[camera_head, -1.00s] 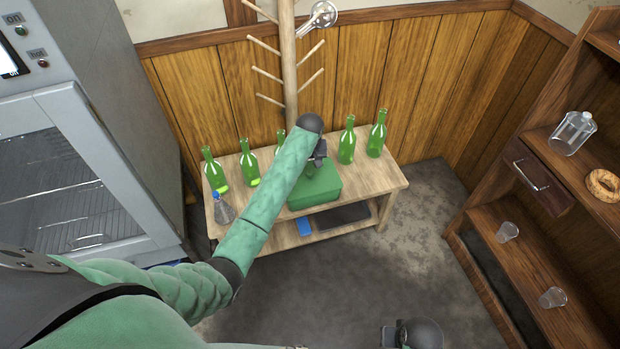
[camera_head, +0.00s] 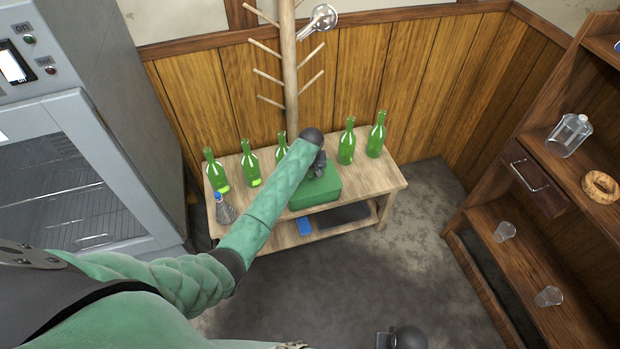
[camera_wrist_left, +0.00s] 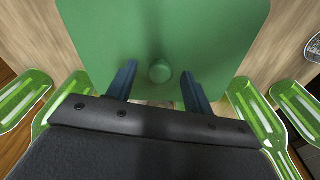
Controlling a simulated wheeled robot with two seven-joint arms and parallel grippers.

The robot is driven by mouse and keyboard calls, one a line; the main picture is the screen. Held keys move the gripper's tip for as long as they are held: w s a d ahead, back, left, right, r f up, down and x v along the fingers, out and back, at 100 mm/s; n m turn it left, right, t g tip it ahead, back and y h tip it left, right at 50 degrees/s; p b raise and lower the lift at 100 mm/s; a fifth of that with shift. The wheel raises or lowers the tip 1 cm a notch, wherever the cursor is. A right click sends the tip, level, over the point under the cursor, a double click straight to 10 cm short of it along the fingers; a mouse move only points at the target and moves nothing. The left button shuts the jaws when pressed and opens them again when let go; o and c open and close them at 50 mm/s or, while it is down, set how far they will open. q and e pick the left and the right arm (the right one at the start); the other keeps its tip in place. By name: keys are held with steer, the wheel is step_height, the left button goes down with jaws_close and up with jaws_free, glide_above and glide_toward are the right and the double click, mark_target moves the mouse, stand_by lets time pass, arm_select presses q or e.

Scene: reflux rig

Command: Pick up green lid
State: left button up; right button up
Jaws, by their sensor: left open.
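The green lid (camera_wrist_left: 215,35) is a flat square top with a small round knob (camera_wrist_left: 160,71) in its middle. In the head view it is the top of the green box (camera_head: 318,196) on the wooden table. My left gripper (camera_head: 319,170) is over the lid, pointing down, its fingers partly hidden by my wrist. In the left wrist view the left gripper's fingers (camera_wrist_left: 158,74) are apart, one on each side of the knob, with gaps to it. Contact with the lid cannot be told. A dark part of my right arm's end shows at the bottom edge; its fingers are not clear.
Several green bottles (camera_head: 347,146) stand on the table (camera_head: 378,183) behind and beside the box. A flask with a blue top (camera_head: 224,210) is at the front left. A wooden rack (camera_head: 291,70) stands behind. Shelves (camera_head: 480,225) with glassware are right, an oven-like cabinet (camera_head: 75,190) left.

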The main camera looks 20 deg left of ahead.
arm_select(q)
steer(key=shift+f, duration=0.15)
jaws_close()
